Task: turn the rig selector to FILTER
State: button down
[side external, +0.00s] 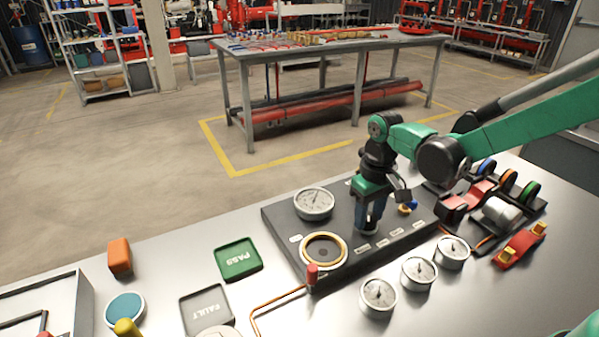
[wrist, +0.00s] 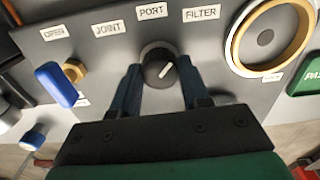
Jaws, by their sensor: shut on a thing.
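The rig selector is a black round knob (wrist: 158,66) on the dark panel, with a white pointer mark slanting up and right in the wrist view. Above it are the labels JOINT (wrist: 109,28), PORT (wrist: 151,11) and FILTER (wrist: 202,14). The mark leans to the FILTER side; I cannot tell whether it lines up exactly with that label. My gripper (wrist: 158,78) is shut on the knob, with one blue finger on each side. In the side external view my gripper (side external: 369,222) points down onto the panel and mostly hides the knob.
A blue-handled valve (wrist: 58,84) and an OPEN label (wrist: 54,32) are left of the knob in the wrist view. A brass-rimmed round port (side external: 323,250) and a gauge (side external: 314,203) share the panel. Several loose gauges (side external: 419,272) lie in front. A green PASS tray (side external: 238,259) is left.

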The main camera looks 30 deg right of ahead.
jog(key=shift+m, duration=0.3)
jog(key=shift+c, duration=2.1)
grip_release()
jog(key=shift+r, duration=0.1)
jog(key=shift+r, duration=2.7)
jog(key=s+r+t, duration=0.3)
jog(key=t, duration=0.4)
send_near(369, 216)
jog(key=shift+s+d+r, duration=0.4)
jog(key=shift+s+r, duration=0.2)
jog(key=shift+s+d+r, duration=0.35)
jog(key=shift+s+r, duration=0.25)
jog(key=shift+s, duration=0.05)
